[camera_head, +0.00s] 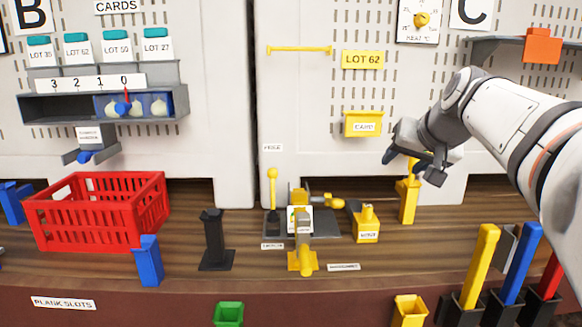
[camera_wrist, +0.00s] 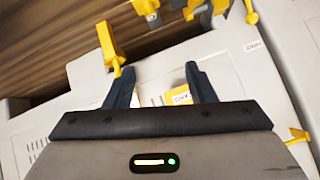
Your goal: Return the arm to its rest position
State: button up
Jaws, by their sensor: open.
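My arm comes in from the right in the head view. My gripper (camera_head: 410,168) hangs in front of the right white panel, just right of and below the yellow CARD box (camera_head: 364,124). Its two dark fingers are spread apart in the wrist view (camera_wrist: 160,82), with nothing held between them. The CARD box also shows beyond the fingers in the wrist view (camera_wrist: 179,98). A yellow post (camera_head: 408,200) stands on the bench just below the gripper; I cannot tell whether they touch.
A red crate (camera_head: 98,212) stands at the left. A black post (camera_head: 213,240), yellow fixtures (camera_head: 301,236) and a yellow box (camera_head: 366,224) stand mid-bench. Coloured planks (camera_head: 522,262) stand upright at front right, below my arm. A shelf with an orange block (camera_head: 541,46) is at upper right.

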jog(key=s+a+f+n+g+p, duration=0.1)
jog(key=s+a+f+g, duration=0.2)
jog(key=s+f, duration=0.8)
jog(key=s+a+f+n+g+h, duration=0.1)
jog(key=s+a+f+g, duration=0.3)
jog(key=s+f, duration=0.8)
notch_tip(320, 180, down, 3)
jog(key=shift+r+n+p, duration=0.1)
jog(key=shift+n+p, duration=0.2)
jog(key=shift+p, duration=0.05)
